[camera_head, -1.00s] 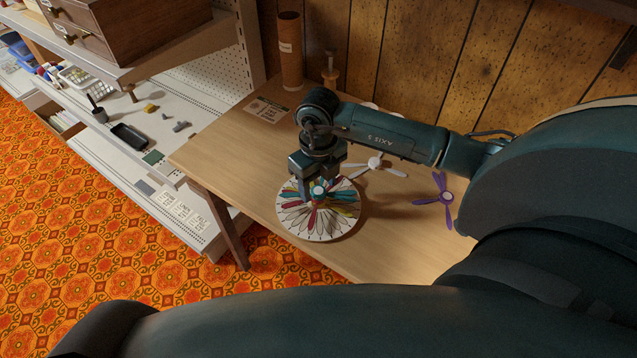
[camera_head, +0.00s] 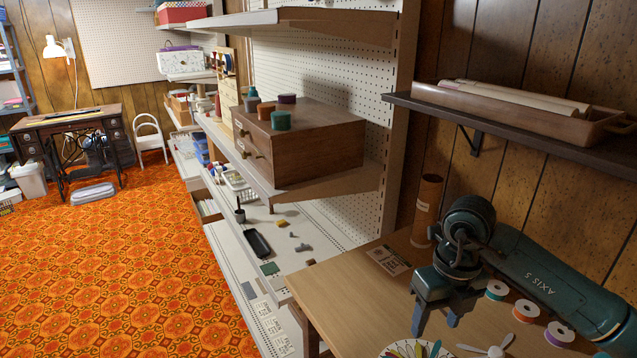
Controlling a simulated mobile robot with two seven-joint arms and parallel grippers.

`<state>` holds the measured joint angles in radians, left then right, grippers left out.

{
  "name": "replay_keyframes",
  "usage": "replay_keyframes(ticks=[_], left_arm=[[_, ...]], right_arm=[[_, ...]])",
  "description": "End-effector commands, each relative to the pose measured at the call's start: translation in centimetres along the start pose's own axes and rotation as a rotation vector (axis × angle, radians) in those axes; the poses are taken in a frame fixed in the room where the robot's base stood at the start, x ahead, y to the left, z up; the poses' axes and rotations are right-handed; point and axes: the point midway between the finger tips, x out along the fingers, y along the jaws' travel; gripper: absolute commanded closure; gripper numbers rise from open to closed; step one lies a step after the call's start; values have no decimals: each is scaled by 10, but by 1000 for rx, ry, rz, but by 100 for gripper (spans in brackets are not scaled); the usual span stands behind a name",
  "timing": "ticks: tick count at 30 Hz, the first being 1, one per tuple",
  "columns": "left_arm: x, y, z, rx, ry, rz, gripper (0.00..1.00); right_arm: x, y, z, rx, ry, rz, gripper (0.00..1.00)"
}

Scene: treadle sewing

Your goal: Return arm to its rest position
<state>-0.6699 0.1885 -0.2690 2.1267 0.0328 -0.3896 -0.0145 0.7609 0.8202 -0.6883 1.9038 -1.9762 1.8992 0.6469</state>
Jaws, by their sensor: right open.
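My right arm comes in from the lower right over the wooden table (camera_head: 345,290). Its gripper (camera_head: 437,322) points down, with its two fingers apart and nothing between them. It is above the table, just behind the round disc (camera_head: 415,349) of coloured strips. The disc is cut off by the bottom edge of the picture. My left gripper is not in view.
A white propeller shape (camera_head: 488,350) lies right of the disc. Several thread spools (camera_head: 527,310) show beside my right forearm. A brown cardboard tube (camera_head: 427,210) stands behind the gripper. A wall shelf (camera_head: 480,125) overhangs the back. A white shelving unit (camera_head: 300,235) stands left; open carpet lies beyond.

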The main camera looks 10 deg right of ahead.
Motion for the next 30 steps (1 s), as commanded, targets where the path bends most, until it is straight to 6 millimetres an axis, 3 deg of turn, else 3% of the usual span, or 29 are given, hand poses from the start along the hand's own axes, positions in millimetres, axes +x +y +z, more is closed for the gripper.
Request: replay_keyframes(ticks=[4,7,9,13,15,17,20,23,24,27,30], left_arm=[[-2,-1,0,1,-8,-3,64],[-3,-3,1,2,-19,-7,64],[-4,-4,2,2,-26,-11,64],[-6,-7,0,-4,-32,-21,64],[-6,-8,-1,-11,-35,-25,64],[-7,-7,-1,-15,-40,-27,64],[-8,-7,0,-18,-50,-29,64],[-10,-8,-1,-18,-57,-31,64],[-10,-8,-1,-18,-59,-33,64],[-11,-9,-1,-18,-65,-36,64],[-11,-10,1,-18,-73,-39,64]], right_arm=[[23,64,-14,-94,25,282,46],[28,136,-33,-137,36,631,46],[14,186,-46,-111,32,927,46],[-30,238,-50,97,-5,1434,46],[-50,243,-40,294,-36,1663,46],[-60,235,-28,509,-63,1823,46],[-51,205,-8,944,-105,1992,46],[-8,166,-2,1449,-121,2014,46],[16,152,-7,1657,-116,1979,46],[77,128,-34,2095,-71,1818,46],[121,120,-66,2386,-6,1639,46]])
